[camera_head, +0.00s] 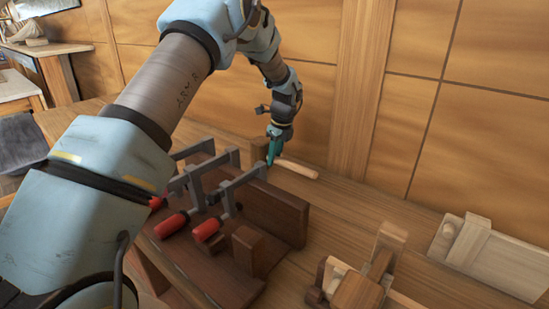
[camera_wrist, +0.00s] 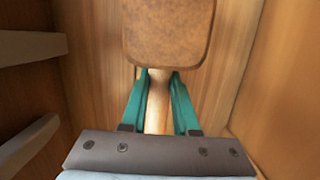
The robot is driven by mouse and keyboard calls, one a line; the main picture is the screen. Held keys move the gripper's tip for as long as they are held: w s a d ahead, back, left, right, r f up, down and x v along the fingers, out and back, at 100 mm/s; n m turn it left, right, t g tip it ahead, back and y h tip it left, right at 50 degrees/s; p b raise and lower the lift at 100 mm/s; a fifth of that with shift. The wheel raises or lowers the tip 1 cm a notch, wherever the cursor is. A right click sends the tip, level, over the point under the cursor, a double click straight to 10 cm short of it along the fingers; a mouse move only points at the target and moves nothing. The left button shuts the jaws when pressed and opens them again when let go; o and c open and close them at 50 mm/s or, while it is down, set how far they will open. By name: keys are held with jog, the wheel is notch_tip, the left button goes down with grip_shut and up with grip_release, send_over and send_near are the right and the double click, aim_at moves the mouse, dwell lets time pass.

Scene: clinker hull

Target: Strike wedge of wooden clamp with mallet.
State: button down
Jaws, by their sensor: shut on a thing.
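In the head view my gripper (camera_head: 273,153), with teal fingers, is shut on a mallet above the back of the bench. The mallet's pale handle (camera_head: 299,169) sticks out to the right, and its brown head (camera_head: 259,149) is partly hidden by the gripper. In the wrist view the handle (camera_wrist: 157,98) lies between the teal fingers (camera_wrist: 160,85), with the broad brown head (camera_wrist: 170,32) beyond them. A pale and brown wooden assembly (camera_head: 388,243) at the bottom, cut by the frame edge, looks like the wooden clamp. I cannot clearly tell its wedge apart.
Metal bar clamps (camera_head: 195,187) with red handles (camera_head: 171,225) stand on a dark brown wooden piece (camera_head: 277,212), between my arm and the wooden assembly. A pale board with a crosspiece (camera_head: 500,262) lies at right. The wood-panelled wall (camera_head: 460,130) is close behind the bench. Bare bench top (camera_head: 345,205) shows between.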

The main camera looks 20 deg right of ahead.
notch_tip(320, 180, up, 7)
jog(key=p, duration=0.4)
jog(key=shift+r+p, duration=0.1)
jog(key=shift+p, duration=0.2)
jog(key=c, duration=1.3)
grip_release()
grip_shut()
